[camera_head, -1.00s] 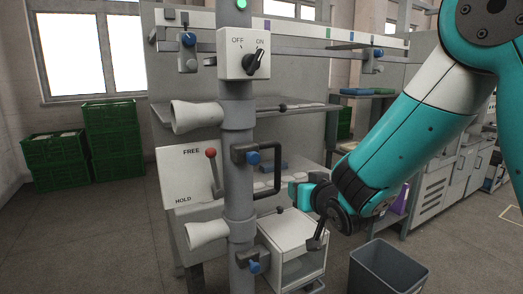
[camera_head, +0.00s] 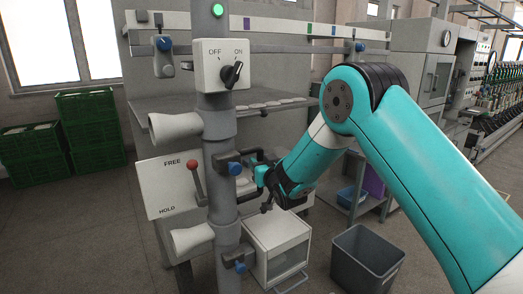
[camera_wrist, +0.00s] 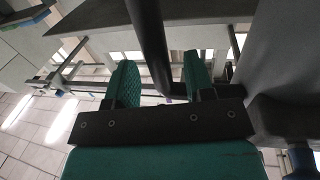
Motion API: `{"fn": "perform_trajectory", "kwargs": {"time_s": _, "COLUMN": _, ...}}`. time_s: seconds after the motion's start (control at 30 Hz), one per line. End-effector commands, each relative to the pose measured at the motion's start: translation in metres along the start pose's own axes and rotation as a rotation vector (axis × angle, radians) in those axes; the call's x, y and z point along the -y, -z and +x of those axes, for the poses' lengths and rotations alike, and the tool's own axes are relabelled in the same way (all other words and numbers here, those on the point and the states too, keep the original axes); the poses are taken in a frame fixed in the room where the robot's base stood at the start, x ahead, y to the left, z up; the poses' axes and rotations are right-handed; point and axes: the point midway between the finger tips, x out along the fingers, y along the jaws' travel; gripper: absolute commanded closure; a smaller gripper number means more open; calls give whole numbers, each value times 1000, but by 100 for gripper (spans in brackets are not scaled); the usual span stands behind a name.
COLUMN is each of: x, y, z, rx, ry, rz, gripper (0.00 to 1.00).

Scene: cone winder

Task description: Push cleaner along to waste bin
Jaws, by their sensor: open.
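The cleaner appears to be the grey upright column (camera_head: 222,180) with pale nozzles (camera_head: 175,126), a switch box (camera_head: 222,66) and a green lamp (camera_head: 217,10). Its dark handle (camera_head: 256,153) sticks out to the right, partly hidden by my gripper. My gripper (camera_head: 262,178) is at the handle, with its fingers open. In the wrist view the dark bar of the handle (camera_wrist: 150,45) runs between the two teal fingers; contact cannot be told. The grey waste bin (camera_head: 367,260) stands on the floor to the right of the column.
A white panel marked FREE and HOLD (camera_head: 166,185) carries a red-knobbed lever near FREE. A white box (camera_head: 278,246) stands between column and bin. A shelf (camera_head: 180,103) and rail lie behind. Green crates (camera_head: 90,130) stand at left. Floor right of the bin is clear.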

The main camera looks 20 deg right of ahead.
Motion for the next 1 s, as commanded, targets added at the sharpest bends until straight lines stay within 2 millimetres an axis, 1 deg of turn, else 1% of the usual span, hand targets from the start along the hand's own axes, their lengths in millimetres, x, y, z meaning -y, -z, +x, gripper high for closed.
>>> {"fn": "perform_trajectory", "kwargs": {"time_s": 0.03, "x": -1, "y": 3, "z": 9, "rx": -1, "ry": -1, "rz": 0, "gripper": 52}}
{"fn": "perform_trajectory", "kwargs": {"time_s": 0.1, "x": -1, "y": 2, "z": 20, "rx": 0, "ry": -1, "rz": 0, "gripper": 52}}
{"fn": "perform_trajectory", "kwargs": {"time_s": 0.23, "x": -2, "y": 1, "z": 33, "rx": 0, "ry": -2, "rz": 0, "gripper": 52}}
{"fn": "perform_trajectory", "kwargs": {"time_s": 0.4, "x": -3, "y": 0, "z": 40, "rx": 1, "ry": -3, "rz": 0, "gripper": 52}}
{"fn": "perform_trajectory", "kwargs": {"time_s": 0.63, "x": -3, "y": 0, "z": 40, "rx": 1, "ry": -3, "rz": 0, "gripper": 52}}
{"fn": "perform_trajectory", "kwargs": {"time_s": 0.67, "x": -3, "y": 0, "z": 40, "rx": 1, "ry": -4, "rz": 0, "gripper": 56}}
{"fn": "perform_trajectory", "kwargs": {"time_s": 0.7, "x": -3, "y": 0, "z": 40, "rx": 1, "ry": -4, "rz": 0, "gripper": 65}}
{"fn": "perform_trajectory", "kwargs": {"time_s": 0.77, "x": -3, "y": 0, "z": 40, "rx": 1, "ry": -4, "rz": 0, "gripper": 79}}
{"fn": "perform_trajectory", "kwargs": {"time_s": 0.8, "x": -4, "y": 0, "z": 40, "rx": 1, "ry": -4, "rz": 0, "gripper": 88}}
{"fn": "perform_trajectory", "kwargs": {"time_s": 0.83, "x": -4, "y": 0, "z": 40, "rx": 1, "ry": -4, "rz": 0, "gripper": 95}}
{"fn": "perform_trajectory", "kwargs": {"time_s": 0.87, "x": -4, "y": 0, "z": 40, "rx": 1, "ry": -4, "rz": 0, "gripper": 100}}
{"fn": "perform_trajectory", "kwargs": {"time_s": 0.93, "x": -4, "y": 0, "z": 40, "rx": 1, "ry": -4, "rz": 0, "gripper": 100}}
{"fn": "perform_trajectory", "kwargs": {"time_s": 0.97, "x": -20, "y": 0, "z": 38, "rx": 1, "ry": -11, "rz": 1, "gripper": 100}}
{"fn": "perform_trajectory", "kwargs": {"time_s": 1.0, "x": -13, "y": 0, "z": 39, "rx": 1, "ry": -6, "rz": 0, "gripper": 100}}
